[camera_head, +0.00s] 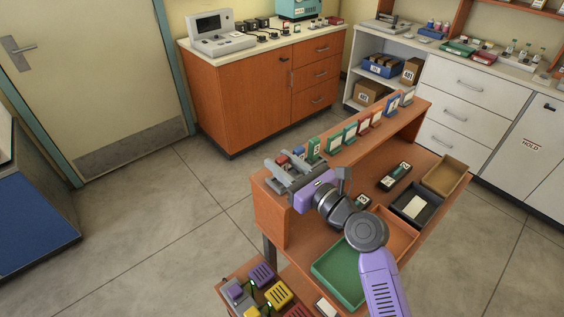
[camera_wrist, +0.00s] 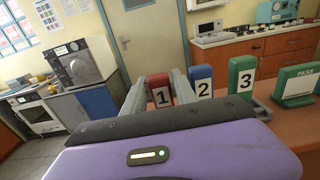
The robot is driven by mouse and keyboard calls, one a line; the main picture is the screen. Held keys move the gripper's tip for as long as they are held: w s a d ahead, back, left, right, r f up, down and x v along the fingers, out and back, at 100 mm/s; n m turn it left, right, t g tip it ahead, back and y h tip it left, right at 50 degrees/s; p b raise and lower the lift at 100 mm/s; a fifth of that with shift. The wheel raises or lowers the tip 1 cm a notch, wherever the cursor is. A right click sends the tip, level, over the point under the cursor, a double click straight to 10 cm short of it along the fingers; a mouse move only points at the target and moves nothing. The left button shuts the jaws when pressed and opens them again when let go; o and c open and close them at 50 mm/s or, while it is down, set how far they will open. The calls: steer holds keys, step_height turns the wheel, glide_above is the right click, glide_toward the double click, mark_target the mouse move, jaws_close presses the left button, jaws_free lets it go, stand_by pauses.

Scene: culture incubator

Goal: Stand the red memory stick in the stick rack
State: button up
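My gripper (camera_head: 281,167) is at the near left end of the raised shelf, its two grey fingers apart. In the wrist view my gripper (camera_wrist: 160,80) has a red block marked 1 (camera_wrist: 161,91) showing between its fingertips; I see no clear grip on it. The same red block (camera_head: 283,159) shows small in the head view, partly hidden by the fingers. A blue block marked 2 (camera_wrist: 203,82) and a green block marked 3 (camera_wrist: 241,76) stand upright to its right. I cannot tell which thing is the stick rack, or whether the red block is the memory stick.
More upright signs, one a green PASS sign (camera_wrist: 298,86), line the shelf (camera_head: 392,130). Below are a green tray (camera_head: 322,268), a black tray (camera_head: 402,216), a tan tray (camera_head: 463,172) and a dark labelled device (camera_head: 396,177). The floor at left is clear.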

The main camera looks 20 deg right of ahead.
steer(key=shift+r, duration=0.2)
steer(key=b+v, duration=0.1)
steer(key=v, duration=1.1)
steer(key=s+f+n+g+h, duration=0.1)
steer(key=s+f+n+h, duration=0.2)
steer(key=s+f+n, duration=0.4)
steer(key=s+f+n+g+h, duration=0.1)
steer(key=s+f+n+h, duration=0.2)
steer(key=s+f+n, duration=0.5)
steer(key=s+a+r+n, duration=0.2)
steer(key=s+r+n, duration=0.2)
steer(key=s+n, duration=0.4)
steer(key=s+a+r+n, duration=0.1)
steer(key=s+r+n, duration=0.3)
steer(key=s+n, duration=0.5)
steer(key=shift+a+r, duration=0.3)
steer(key=shift+a, duration=0.05)
steer(key=shift+s, duration=0.15)
